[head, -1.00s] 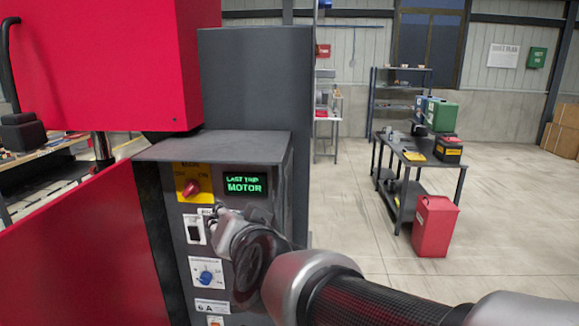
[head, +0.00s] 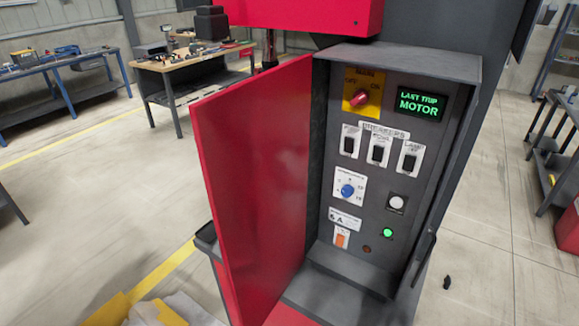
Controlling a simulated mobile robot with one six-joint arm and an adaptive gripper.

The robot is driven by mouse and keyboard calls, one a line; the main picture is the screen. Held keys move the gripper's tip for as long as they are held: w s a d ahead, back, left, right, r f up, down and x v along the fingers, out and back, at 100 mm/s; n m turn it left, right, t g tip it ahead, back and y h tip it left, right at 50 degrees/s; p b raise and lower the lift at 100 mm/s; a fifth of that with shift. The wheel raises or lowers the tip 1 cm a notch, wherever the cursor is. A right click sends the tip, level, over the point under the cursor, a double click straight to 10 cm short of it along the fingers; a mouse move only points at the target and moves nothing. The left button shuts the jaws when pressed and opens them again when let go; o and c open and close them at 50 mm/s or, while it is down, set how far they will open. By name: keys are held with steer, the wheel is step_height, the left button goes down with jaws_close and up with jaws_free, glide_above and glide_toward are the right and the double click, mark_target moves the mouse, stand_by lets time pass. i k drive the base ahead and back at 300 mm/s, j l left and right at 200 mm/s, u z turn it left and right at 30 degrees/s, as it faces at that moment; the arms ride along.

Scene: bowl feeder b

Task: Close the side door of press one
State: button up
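The red side door (head: 250,185) of the press stands open. It is hinged at the left edge of the control cabinet and swings out toward me. The dark grey cabinet (head: 462,68) shows its inner panel, with a red knob on a yellow plate (head: 360,97), a green display reading "LAST TRIP MOTOR" (head: 418,103), several black switches, a blue dial (head: 347,190) and a lit green lamp (head: 387,232). My gripper is not in view.
A wooden-topped workbench (head: 190,65) and a blue bench (head: 62,70) stand at the back left. A dark table (head: 556,125) stands at the right. A small black object (head: 447,282) lies on the floor right of the cabinet. Yellow and pale items (head: 150,312) lie at the lower left.

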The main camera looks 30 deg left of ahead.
mark_target(252, 136)
steer(key=j, duration=0.45)
steer(key=k+j, duration=0.15)
steer(key=j, duration=0.3)
steer(key=j+z, duration=0.1)
steer(key=j, duration=0.4)
steer(key=k+j, duration=0.15)
steer(key=j, duration=0.3)
steer(key=k+j, duration=0.1)
steer(key=j, duration=0.35)
